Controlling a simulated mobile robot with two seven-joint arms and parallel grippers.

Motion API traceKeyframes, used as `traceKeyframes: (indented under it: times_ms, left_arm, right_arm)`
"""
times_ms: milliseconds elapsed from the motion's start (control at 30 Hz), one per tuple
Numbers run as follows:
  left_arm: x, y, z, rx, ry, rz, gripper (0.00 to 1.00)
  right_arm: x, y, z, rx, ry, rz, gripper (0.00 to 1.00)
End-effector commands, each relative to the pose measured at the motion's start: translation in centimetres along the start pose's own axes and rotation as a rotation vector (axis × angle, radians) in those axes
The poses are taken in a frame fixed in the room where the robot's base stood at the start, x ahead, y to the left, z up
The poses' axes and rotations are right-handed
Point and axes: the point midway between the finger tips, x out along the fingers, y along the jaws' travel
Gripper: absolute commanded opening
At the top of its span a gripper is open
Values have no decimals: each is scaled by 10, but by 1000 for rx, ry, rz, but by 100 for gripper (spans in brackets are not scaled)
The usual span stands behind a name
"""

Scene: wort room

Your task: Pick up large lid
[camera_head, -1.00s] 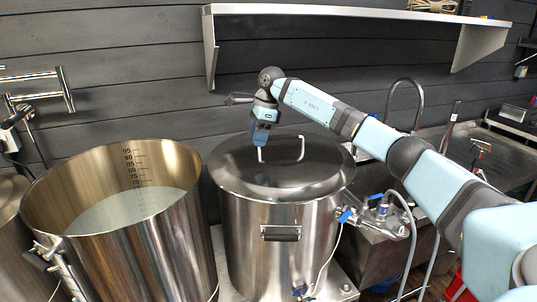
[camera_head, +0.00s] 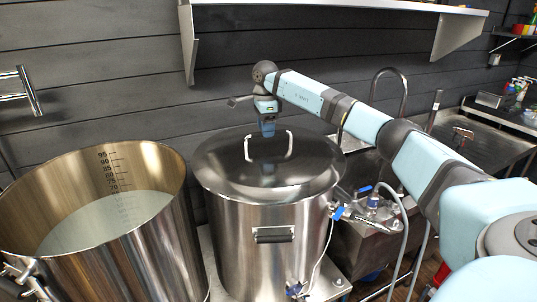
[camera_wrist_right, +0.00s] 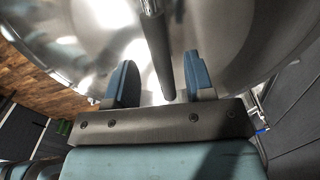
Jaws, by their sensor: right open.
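The large lid (camera_head: 225,170) is a shiny domed steel disc lying on a tall steel pot. It also fills the upper part of the right wrist view (camera_wrist_right: 90,30). Its looped bar handle (camera_head: 247,150) stands up in the middle. My right gripper (camera_head: 268,133) is at the handle's top bar, near its middle, with the fingers pointing down. In the right wrist view my right gripper (camera_wrist_right: 160,85) has its two blue fingers apart, with the handle bar (camera_wrist_right: 157,50) running between them. Contact with the bar cannot be told. My left gripper is not in view.
The steel pot (camera_head: 235,222) under the lid has a side handle and a valve. An open kettle (camera_head: 165,255) with pale liquid stands at the left. A sink (camera_head: 490,150) and hoses are at the right. A wall shelf (camera_head: 330,12) hangs above.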

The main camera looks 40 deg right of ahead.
Motion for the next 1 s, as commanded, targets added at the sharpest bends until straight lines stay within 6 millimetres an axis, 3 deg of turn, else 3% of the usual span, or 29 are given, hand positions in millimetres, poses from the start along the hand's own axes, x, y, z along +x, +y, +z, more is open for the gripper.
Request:
traceKeyframes:
  times_ms: [333,867,900,1000]
  left_arm:
    - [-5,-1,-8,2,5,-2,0]
    - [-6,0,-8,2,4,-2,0]
    - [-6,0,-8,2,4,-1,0]
    - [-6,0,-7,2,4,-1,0]
  right_arm:
    - [45,-1,-9,0,-1,2,49]
    - [49,-1,-9,0,-1,1,49]
    - [49,-1,-9,0,-1,1,46]
    - [49,-1,-9,0,-1,1,23]
